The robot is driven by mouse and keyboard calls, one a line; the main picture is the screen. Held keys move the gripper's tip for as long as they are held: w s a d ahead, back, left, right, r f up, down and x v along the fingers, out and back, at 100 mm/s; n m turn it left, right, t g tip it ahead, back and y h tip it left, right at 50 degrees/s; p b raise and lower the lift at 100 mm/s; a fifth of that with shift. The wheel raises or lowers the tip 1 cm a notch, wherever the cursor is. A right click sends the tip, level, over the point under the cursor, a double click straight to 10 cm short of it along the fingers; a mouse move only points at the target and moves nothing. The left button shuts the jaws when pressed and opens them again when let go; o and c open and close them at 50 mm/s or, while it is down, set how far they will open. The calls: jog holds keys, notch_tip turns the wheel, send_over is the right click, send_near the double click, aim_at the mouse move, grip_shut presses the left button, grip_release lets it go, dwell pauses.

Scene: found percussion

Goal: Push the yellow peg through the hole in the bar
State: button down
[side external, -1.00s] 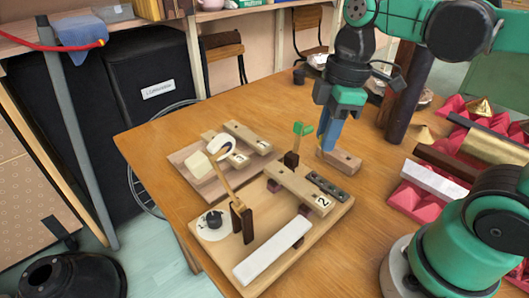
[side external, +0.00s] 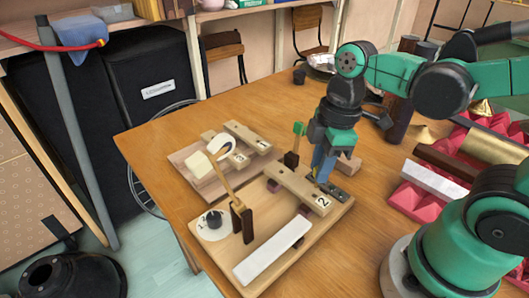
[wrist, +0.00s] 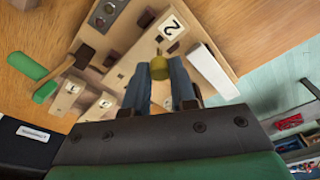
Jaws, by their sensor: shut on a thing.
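The wooden bar (side external: 290,187) with a "2" tag lies across the board on dark supports; in the wrist view its tag (wrist: 171,27) is just beyond my fingertips. My gripper (side external: 320,177) is over the bar's right part, its blue fingers pointing down. In the wrist view my gripper (wrist: 166,82) is shut on the yellow peg (wrist: 161,68), whose round end shows between the fingertips. The peg is hidden by the fingers in the side view. I cannot make out the bar's hole under the fingers, nor whether the peg touches it.
A dark strip (side external: 337,191) lies beside the bar. A green-headed mallet (side external: 297,130) rises close by.

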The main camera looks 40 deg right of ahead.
jog(key=shift+f, duration=0.5)
jog(key=shift+f, duration=1.85)
dwell(0.9)
jog(key=c, duration=0.6)
grip_release()
jog(key=shift+c, duration=0.2)
jog(key=shift+r, duration=0.1)
